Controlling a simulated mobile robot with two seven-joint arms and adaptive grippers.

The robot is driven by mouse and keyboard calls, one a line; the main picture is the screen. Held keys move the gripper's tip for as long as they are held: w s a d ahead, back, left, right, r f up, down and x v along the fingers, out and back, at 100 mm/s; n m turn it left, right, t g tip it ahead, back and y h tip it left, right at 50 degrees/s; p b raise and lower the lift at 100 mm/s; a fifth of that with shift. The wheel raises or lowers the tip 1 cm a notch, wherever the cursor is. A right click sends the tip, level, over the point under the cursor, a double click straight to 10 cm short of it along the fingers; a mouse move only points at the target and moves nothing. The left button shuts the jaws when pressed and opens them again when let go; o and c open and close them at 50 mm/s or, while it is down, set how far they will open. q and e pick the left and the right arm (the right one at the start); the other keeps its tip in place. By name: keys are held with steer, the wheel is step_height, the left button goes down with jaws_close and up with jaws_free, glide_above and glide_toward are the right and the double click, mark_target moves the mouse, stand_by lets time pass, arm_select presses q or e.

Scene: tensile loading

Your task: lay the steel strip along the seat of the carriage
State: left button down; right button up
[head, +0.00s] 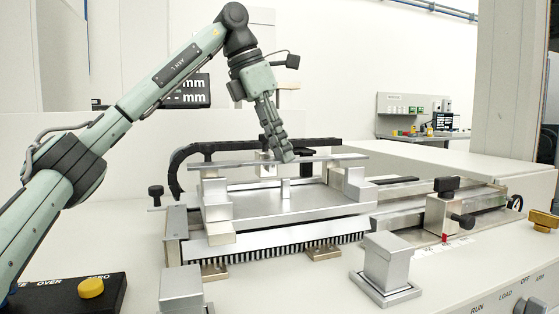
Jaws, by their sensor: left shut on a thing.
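The steel strip (330,158) is a long, thin grey bar that runs left to right above the carriage (300,206). My left gripper (286,156) comes down from above and is shut on the strip near its middle. The carriage is a silver plate with stepped blocks at its left end (216,205) and right end (356,184). The strip appears raised over these blocks, with a visible gap beneath it at the right. I cannot tell exactly how it lines up with the seat in depth. My right gripper is not in view.
A black cable chain (180,165) curves behind the carriage. A metal block on a foot (386,262) and another block (181,289) stand in front. A clamp-like unit with a black knob (462,220) is at right. A black box with a yellow button (91,288) sits front left.

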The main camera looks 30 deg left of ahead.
arm_select(q)
steer(key=shift+f, duration=1.3)
steer(key=shift+f, duration=0.15)
steer(key=c, duration=1.3)
jaws_free()
steer(key=shift+o, duration=0.2)
steer(key=v, duration=1.2)
